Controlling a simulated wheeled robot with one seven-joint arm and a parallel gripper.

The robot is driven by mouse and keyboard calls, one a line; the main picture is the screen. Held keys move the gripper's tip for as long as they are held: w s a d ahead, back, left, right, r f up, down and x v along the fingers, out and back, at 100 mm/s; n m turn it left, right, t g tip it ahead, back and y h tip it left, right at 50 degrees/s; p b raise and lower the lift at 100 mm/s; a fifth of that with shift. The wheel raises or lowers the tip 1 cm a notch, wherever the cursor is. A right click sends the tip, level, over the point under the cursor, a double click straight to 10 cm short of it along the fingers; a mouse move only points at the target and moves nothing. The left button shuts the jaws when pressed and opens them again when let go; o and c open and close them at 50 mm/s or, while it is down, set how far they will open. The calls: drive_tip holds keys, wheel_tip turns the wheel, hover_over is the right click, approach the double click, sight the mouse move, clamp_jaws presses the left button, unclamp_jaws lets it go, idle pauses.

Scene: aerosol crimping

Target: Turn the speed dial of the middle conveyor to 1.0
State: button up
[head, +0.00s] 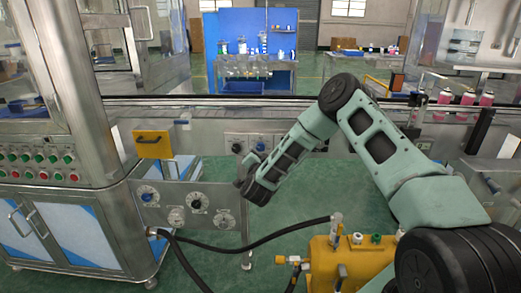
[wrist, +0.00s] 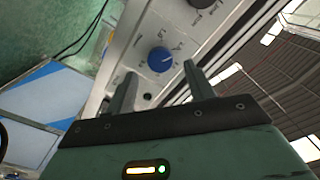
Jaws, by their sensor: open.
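A blue speed dial (wrist: 161,60) sits on a light panel with printed marks around it. In the wrist view it lies between and just beyond my two fingertips (wrist: 159,70), with no clear contact. My gripper is open and holds nothing. The dial's pointer and numbers are too small to read. In the head view my gripper (head: 244,176) hangs in front of the conveyor (head: 330,116) side, just below a small panel with a dark knob (head: 236,147) and a blue knob (head: 260,147). My arm hides the panel's right part.
A black knob (wrist: 201,3) and a dark round button (wrist: 147,97) flank the blue dial. A grey panel with several dials (head: 197,202) stands at the lower left. A yellow tank (head: 335,265) with a black hose stands in front.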

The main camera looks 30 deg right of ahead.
sight(261, 148)
drive_tip(key=shift+x, duration=1.7)
drive_tip(key=c, duration=1)
drive_tip(key=shift+n, duration=0.3)
drive_tip(key=n, duration=0.5)
drive_tip(key=shift+a, duration=0.1)
drive_tip(key=n+b, duration=0.1)
drive_tip(key=n, duration=0.5)
drive_tip(key=shift+n, duration=0.3)
